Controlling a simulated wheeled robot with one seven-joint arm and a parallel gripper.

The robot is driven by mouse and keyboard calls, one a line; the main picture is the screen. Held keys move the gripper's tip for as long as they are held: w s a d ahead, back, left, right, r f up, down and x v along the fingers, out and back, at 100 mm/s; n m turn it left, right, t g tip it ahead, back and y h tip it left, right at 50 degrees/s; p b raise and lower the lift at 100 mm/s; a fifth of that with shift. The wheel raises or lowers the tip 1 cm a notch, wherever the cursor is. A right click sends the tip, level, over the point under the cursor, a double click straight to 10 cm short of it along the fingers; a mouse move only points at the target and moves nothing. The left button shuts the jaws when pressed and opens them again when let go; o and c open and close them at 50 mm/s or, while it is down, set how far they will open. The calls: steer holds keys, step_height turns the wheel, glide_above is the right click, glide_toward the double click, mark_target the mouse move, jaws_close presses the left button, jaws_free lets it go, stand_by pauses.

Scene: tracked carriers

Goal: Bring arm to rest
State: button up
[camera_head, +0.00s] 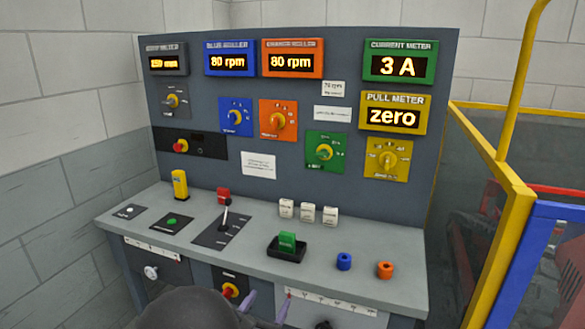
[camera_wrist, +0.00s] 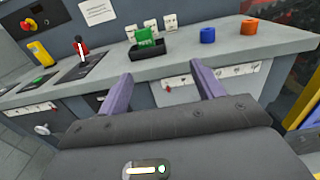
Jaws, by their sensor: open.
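My gripper (camera_head: 266,304) shows at the bottom of the head view, with its two purple fingers apart and nothing between them. In the wrist view my gripper (camera_wrist: 160,92) is open and empty, in front of the console's front edge and below the desk top. The grey control console (camera_head: 240,262) stands ahead of it. My dark arm covers part of the console's lower front in the head view.
On the desk stand a black tray (camera_head: 274,252) with a green block (camera_head: 287,242), a blue ring (camera_head: 344,261), an orange ring (camera_head: 385,270), a lever (camera_head: 226,215) and a yellow block (camera_head: 180,184). A yellow-framed barrier (camera_head: 500,240) stands right; a block wall (camera_head: 60,150) is left.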

steer(key=s+d+f+m+g+h, duration=0.1)
steer(key=s+d+m+g+h, duration=0.15)
steer(key=d+m+g, duration=0.5)
steer(key=s+d+f+m+g+h, duration=0.2)
steer(key=s+d+m+g, duration=0.15)
steer(key=d, duration=0.75)
steer(key=s+d+f+m+g+y, duration=0.25)
steer(key=s+m+g+y, duration=0.4)
steer(key=s+m, duration=0.55)
step_height(320, 180, up, 21)
steer(key=w+m+t+y+p, duration=0.2)
steer(key=m+p, duration=0.7)
steer(key=p, duration=0.8)
steer(key=shift+f+t+y, duration=0.2)
steer(key=shift+t+y, duration=0.35)
steer(key=shift+y, duration=0.55)
steer(key=shift+s+d, duration=0.1)
